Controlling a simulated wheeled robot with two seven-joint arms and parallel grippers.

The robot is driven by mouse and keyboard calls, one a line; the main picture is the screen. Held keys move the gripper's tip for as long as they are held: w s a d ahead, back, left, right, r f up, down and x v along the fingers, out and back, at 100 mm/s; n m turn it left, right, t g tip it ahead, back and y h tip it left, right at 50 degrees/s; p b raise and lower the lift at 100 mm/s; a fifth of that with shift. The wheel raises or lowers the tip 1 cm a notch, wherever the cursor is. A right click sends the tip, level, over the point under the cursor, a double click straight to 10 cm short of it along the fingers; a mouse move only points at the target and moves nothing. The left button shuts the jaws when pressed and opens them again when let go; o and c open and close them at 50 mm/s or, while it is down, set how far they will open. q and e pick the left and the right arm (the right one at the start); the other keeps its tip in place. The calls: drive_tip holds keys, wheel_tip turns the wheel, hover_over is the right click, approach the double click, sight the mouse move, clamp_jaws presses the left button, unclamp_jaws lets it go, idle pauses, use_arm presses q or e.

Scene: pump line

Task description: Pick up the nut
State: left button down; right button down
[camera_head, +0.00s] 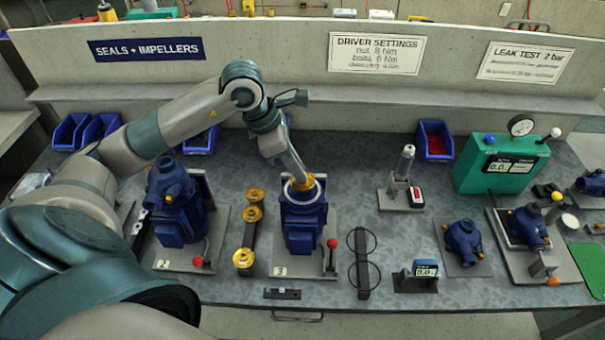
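My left gripper (298,174) points down at the top of the blue pump body (302,224) on the plate marked 3. A brass ring-shaped part (303,188), which looks like a nut, sits at the top of that pump, right at the gripper's tip. The fingers are small and merge with the ring, so I cannot tell whether they hold it or only touch it. Several similar brass parts (254,194) stand in a row on a dark rack left of this pump. My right gripper is not in view.
Another blue pump (173,200) stands on the plate marked 2, partly behind my arm. Red-knobbed levers (332,243) stand beside both pumps. A black stand with rings (362,263), a driver (404,165) and a green tester (499,163) are to the right. Blue bins line the back.

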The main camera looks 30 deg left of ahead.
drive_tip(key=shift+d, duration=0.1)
use_arm(q)
drive_tip(key=shift+r, duration=0.1)
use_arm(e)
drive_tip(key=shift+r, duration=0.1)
